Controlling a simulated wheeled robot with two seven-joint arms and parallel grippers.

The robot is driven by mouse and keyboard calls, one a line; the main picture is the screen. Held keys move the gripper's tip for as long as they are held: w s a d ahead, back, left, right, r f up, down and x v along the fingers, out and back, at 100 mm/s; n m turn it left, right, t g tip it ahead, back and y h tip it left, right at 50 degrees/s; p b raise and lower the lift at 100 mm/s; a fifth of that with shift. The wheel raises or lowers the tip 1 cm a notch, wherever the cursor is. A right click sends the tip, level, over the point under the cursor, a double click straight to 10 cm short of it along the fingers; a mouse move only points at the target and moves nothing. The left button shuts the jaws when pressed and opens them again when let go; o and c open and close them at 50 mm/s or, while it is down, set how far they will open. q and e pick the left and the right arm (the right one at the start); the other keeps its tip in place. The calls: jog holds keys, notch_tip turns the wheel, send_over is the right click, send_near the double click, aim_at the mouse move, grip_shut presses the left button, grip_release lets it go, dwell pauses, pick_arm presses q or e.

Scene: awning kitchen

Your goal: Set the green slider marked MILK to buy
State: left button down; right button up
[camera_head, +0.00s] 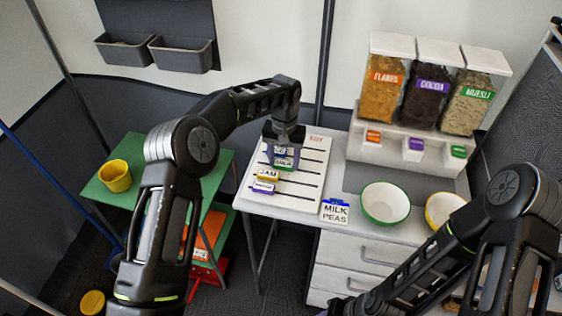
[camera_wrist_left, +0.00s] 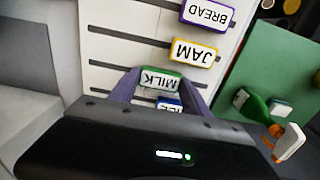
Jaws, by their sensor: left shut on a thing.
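The white slider board (camera_head: 308,170) lies on the grey-white table, with dark slots running across it and a red heading at its top right. The green MILK slider (camera_head: 284,163) is in its slot, left of the board's middle. My left gripper (camera_head: 284,147) is over it. In the left wrist view the MILK slider (camera_wrist_left: 160,82) is between the closed fingers of my left gripper (camera_wrist_left: 160,92). It sits a little farther in from the board's near side edge than the yellow JAM slider (camera_wrist_left: 193,52) and the purple BREAD slider (camera_wrist_left: 208,12). My right gripper is out of view.
A blue-edged slider (camera_wrist_left: 168,103), partly hidden, is right beside MILK. A card (camera_head: 334,212) reading MILK PEAS stands at the board's lower right. A green-rimmed bowl (camera_head: 385,203) and dispensers (camera_head: 425,85) are to the right. A green table (camera_head: 130,193) with a yellow cup (camera_head: 115,176) is left.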

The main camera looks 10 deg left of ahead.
aim_at(284, 163)
pick_arm(q)
jog(key=shift+c, duration=2.4)
grip_release()
jog(key=shift+r, duration=0.15)
notch_tip(284, 163, up, 8)
jog(key=shift+f+b, duration=0.15)
jog(key=shift+b, duration=0.5)
